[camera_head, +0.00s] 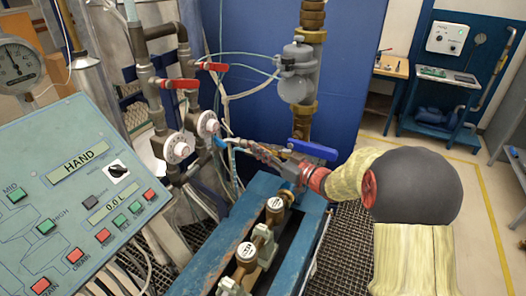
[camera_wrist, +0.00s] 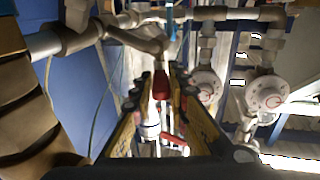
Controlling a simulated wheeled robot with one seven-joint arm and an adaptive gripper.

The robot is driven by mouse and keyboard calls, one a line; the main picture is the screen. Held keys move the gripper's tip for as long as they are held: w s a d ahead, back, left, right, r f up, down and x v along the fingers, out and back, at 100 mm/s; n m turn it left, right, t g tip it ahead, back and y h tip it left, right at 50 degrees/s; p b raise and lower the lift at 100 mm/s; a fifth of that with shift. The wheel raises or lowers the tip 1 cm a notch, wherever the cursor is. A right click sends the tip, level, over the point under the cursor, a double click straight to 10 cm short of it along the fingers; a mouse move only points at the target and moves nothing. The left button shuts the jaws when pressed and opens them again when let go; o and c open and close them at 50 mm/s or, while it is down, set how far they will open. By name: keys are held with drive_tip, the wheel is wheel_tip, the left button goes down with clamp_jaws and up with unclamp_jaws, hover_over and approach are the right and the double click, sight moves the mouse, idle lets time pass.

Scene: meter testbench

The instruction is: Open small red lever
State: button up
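Two red levers show on the grey pipes in the head view: one on the left (camera_head: 180,84) and one farther right (camera_head: 211,66). My gripper (camera_head: 240,146) reaches left from my arm, below these levers and just right of the round white dials. In the wrist view my gripper (camera_wrist: 162,80) is open, its yellow-and-black fingers apart. A small red lever (camera_wrist: 160,86) shows between the fingertips, with a gap at its sides. Another red bar (camera_wrist: 173,140) shows lower between the fingers. The head view does not show the small lever clearly; my gripper covers that spot.
A blue-handled valve (camera_head: 312,150) is close beside my arm on the brass vertical pipe. White dials (camera_head: 177,149) are just left of my gripper. The blue bench (camera_head: 220,252) with brass meters lies below. A green control panel (camera_head: 75,190) stands at left. Thin hoses hang nearby.

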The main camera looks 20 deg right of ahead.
drive_tip(key=o, duration=0.4)
drive_tip(key=shift+w, duration=0.1)
drive_tip(key=shift+o, duration=0.2)
drive_tip(key=v, duration=1.2)
drive_tip(key=shift+c, duration=0.2)
